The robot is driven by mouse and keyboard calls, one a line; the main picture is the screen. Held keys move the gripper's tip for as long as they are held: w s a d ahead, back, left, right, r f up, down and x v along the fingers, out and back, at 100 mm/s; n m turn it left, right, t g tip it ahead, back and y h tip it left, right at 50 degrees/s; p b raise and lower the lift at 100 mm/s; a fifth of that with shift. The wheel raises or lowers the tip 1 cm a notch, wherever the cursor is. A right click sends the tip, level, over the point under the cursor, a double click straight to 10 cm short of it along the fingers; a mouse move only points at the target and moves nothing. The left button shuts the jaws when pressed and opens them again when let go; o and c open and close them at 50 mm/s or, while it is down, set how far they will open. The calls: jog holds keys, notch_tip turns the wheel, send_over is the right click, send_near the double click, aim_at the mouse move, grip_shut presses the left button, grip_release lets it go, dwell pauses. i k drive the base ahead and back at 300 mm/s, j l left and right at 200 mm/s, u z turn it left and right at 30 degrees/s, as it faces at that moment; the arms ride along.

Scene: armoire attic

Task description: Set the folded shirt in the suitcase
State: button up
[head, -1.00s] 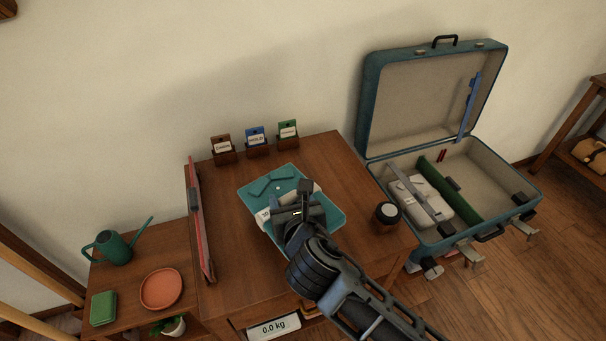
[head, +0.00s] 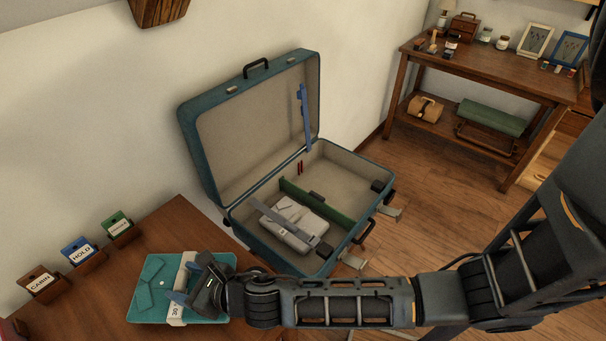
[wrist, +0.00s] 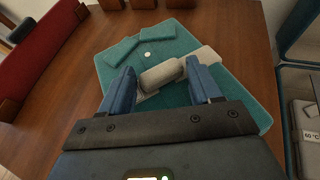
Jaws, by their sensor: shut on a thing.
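The folded shirt (head: 155,285) is teal, with a pale band (head: 183,287) across it, and lies flat at the wooden table. It also shows in the wrist view (wrist: 105,72). My gripper (head: 190,295) is over the shirt, its blue fingers on either side of the band's raised pale grip (wrist: 161,75), shut on it. I cannot tell whether the shirt is off the tabletop. The open teal suitcase (head: 262,238) stands to the right, lid up. A green divider (head: 318,207) splits it. A pale folded item (head: 290,228) under a grey strap lies on the near side; the far side looks mostly empty.
Three card holders, brown (head: 42,284), blue (head: 80,254) and green (head: 119,228), stand along the table's back edge. A blue strap (head: 304,118) hangs in the lid. Metal latches stick out at the case's front. A shelf table (head: 480,65) is far right.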

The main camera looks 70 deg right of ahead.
aim_at(327, 184)
jog(key=l, duration=0.85)
jog(key=k+l, duration=0.1)
jog(key=l, duration=0.4)
jog(key=k+l, duration=0.1)
jog(key=l, duration=0.4)
jog(key=k+l, duration=0.1)
jog(key=l, duration=0.4)
